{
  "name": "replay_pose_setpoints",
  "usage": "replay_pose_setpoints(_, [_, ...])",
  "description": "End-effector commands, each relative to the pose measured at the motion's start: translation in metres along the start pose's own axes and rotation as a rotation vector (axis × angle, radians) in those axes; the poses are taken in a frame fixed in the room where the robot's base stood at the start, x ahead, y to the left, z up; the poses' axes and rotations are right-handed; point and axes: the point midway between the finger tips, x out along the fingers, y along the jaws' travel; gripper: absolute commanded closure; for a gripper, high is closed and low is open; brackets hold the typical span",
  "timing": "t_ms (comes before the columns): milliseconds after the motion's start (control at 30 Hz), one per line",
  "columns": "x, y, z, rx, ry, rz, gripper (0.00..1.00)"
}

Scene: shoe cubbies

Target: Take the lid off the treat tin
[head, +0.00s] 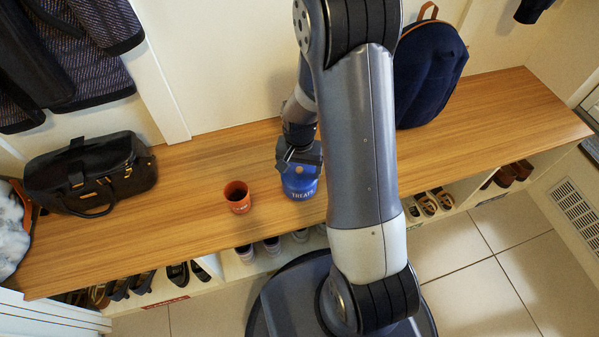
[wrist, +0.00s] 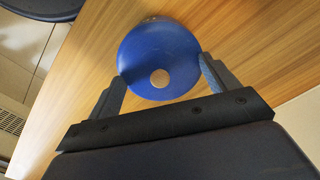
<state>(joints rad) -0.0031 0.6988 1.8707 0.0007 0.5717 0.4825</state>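The treat tin (head: 301,184) is blue with "TREATS" on its front and stands upright on the wooden bench. Its round blue lid, with a tan knob, shows from above in the wrist view (wrist: 160,45). My gripper (head: 299,160) is at the top of the tin and partly hides the lid in the head view. In the wrist view my two fingers (wrist: 161,67) are spread, one at each side of the lid, with their tips at its edges. I cannot tell whether they press on it.
An orange cup (head: 237,196) stands on the bench (head: 200,160) left of the tin. A black handbag (head: 91,174) is farther left. A dark blue backpack (head: 430,75) stands at the back right. Shoes fill the cubbies below. The bench's right end is clear.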

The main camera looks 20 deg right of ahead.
Motion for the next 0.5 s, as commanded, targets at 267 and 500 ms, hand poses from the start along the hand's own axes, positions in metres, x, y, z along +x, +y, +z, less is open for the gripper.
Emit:
replay_pose_setpoints(267, [0.001, 0.0002, 0.0004, 0.0, -0.001, 0.001, 0.46])
replay_pose_setpoints(500, [0.0021, 0.0004, 0.0009, 0.0, -0.003, 0.001, 0.5])
